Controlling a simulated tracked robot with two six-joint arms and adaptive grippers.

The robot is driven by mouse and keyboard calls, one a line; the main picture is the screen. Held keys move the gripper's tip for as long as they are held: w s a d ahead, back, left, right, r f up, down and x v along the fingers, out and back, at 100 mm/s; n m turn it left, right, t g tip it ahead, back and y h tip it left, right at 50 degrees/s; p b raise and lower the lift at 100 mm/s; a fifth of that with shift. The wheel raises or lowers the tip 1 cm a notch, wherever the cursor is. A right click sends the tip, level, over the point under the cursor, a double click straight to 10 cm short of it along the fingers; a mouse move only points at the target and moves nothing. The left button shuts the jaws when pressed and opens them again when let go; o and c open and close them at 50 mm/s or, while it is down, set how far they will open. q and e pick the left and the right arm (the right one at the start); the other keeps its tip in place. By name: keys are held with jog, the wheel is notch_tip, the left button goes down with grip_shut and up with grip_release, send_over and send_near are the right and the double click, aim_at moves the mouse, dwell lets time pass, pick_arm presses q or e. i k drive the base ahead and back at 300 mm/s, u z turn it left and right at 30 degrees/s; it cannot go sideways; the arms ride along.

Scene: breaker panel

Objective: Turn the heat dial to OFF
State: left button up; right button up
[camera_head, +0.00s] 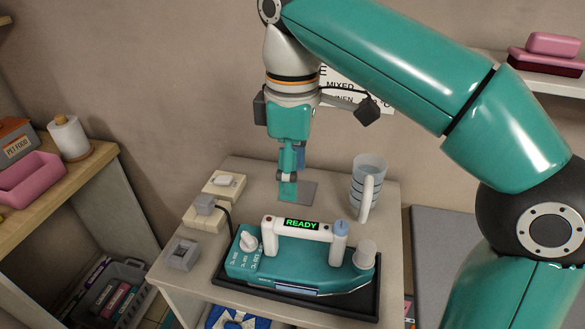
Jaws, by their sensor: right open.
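A teal iron (305,273) lies on a dark tray (366,304) on the small table. Its white handle carries a lit display (301,224) reading READY. A white heat dial (248,241) stands on the iron's left end, with small markings beside it too small to read. My right gripper (288,196) points down behind the iron, above and to the right of the dial, apart from both. It is open and seen edge-on, with nothing visible in it. My left gripper is not in view.
A clear measuring jug (367,188) stands behind the iron at right. A wall outlet block with a plug (205,204), a switch (224,181) and a grey box (182,255) stand at left. A cord runs near the dial. A wall sign (341,86) is partly hidden by my arm.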

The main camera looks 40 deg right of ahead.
aim_at(247, 244)
jog(key=k, duration=1)
